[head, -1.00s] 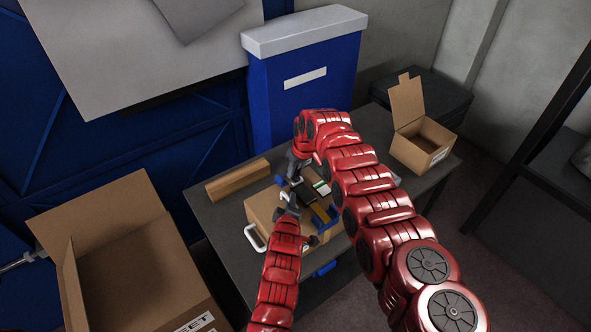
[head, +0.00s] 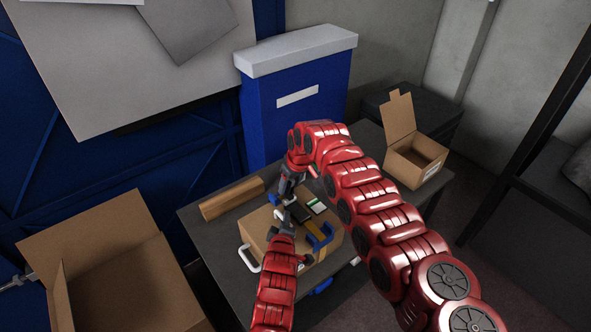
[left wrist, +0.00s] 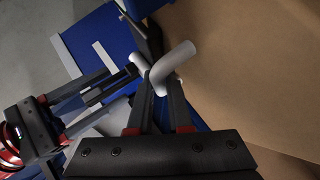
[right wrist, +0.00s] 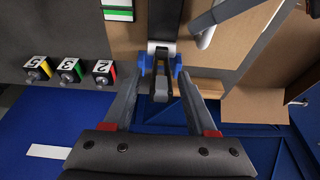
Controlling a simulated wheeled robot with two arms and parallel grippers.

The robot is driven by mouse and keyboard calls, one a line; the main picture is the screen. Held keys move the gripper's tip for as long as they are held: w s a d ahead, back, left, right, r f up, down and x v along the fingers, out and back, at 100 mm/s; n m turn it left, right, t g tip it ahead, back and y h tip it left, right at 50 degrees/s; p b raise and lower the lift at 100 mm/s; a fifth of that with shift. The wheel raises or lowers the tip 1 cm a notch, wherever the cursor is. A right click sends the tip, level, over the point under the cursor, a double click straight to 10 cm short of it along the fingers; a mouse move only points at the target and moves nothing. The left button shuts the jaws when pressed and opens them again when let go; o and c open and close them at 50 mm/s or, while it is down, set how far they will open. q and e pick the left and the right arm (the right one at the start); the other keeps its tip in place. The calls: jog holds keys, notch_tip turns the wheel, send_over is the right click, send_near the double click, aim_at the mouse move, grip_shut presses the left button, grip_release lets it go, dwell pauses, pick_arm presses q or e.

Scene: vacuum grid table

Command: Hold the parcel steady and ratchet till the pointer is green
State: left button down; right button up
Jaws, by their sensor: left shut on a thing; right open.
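The brown parcel (head: 262,225) lies on the grey table, with a dark-and-yellow strap (head: 300,217) and blue fittings (head: 320,237) on top. A white gauge card with a green band (right wrist: 118,12) shows at the right wrist view's top edge; its pointer cannot be made out. My left gripper (head: 288,216) is shut on a white bent handle (left wrist: 172,68) by the parcel. My right gripper (head: 288,192) is open over the parcel. In the right wrist view its fingers (right wrist: 162,100) stand either side of the dark ratchet lever (right wrist: 161,78), apparently not clamped on it.
A wooden block (head: 232,199) lies behind the parcel. A small open carton (head: 416,160) stands at the table's right, a large open carton (head: 120,285) at lower left. A blue bin (head: 300,110) stands behind. My two grippers are close together.

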jog(key=v, duration=0.9)
jog(key=shift+r, duration=0.3)
jog(key=shift+s, duration=0.15)
jog(key=shift+a+r, duration=0.15)
jog(key=shift+a, duration=0.05)
jog(key=c, duration=0.5)
jog(key=shift+w+a+r+t+y, duration=0.25)
jog(key=shift+w+r+t+y, duration=0.1)
jog(key=shift+r, duration=0.25)
jog(key=shift+w+a+r+t+y, duration=0.25)
jog(key=shift+a+r+t, duration=0.1)
jog(key=shift+r, duration=0.25)
grip_shut()
jog(key=shift+w+d+r+t, duration=0.1)
jog(key=shift+d+r+t, duration=0.1)
jog(key=shift+r+t, duration=0.35)
